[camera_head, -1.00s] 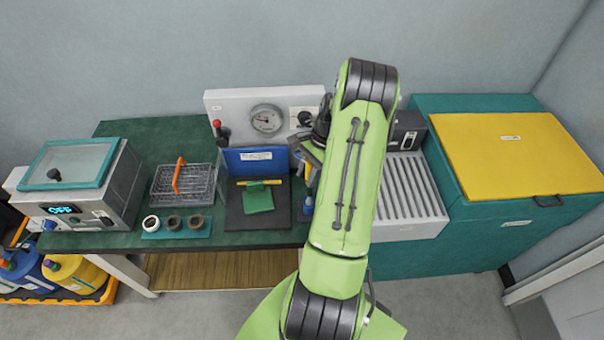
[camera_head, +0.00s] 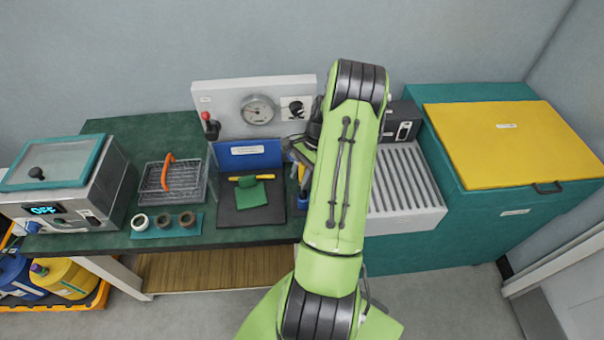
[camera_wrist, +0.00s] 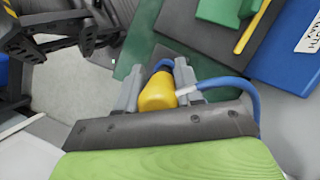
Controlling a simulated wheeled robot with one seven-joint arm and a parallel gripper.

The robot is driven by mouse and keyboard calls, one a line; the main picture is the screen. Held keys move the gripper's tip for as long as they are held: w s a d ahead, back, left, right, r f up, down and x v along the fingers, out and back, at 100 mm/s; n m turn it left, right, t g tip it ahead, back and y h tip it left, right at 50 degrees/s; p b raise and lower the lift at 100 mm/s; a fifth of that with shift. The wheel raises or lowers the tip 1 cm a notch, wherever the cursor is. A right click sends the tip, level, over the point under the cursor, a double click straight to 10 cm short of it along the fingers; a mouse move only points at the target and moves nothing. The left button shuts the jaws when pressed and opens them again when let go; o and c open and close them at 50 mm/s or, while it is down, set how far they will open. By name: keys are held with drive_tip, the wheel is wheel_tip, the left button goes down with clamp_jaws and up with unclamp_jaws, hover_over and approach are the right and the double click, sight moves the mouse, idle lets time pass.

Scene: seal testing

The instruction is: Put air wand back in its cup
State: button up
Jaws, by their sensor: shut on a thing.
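The air wand has a yellow body (camera_wrist: 157,93) with a pale fitting and a blue hose (camera_wrist: 232,83) curving off to the right in the wrist view. My gripper (camera_wrist: 160,76) is shut on the yellow body, with a grey finger on each side. In the head view my gripper (camera_head: 303,152) is partly hidden by my arm, over the right part of the green bench. A small blue cup (camera_head: 303,204) stands below it beside the black mat. A blue curved edge shows past the wand's far end; I cannot tell whether it is the cup's rim.
A gauge panel (camera_head: 225,100) stands at the back. A slatted grey tray (camera_head: 405,190) is to the right. A wire basket (camera_head: 152,185) is to the left.

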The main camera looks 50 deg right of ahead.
sight(301, 165)
drive_tip(key=shift+f+b, duration=1.05)
drive_tip(key=shift+f, duration=0.9)
drive_tip(key=shift+f+b, duration=0.3)
drive_tip(key=shift+f, duration=0.25)
drive_tip(key=o, duration=1.2)
wheel_tip(301, 165, up, 11)
drive_tip(key=p, duration=0.9)
drive_tip(key=shift+f, duration=0.15)
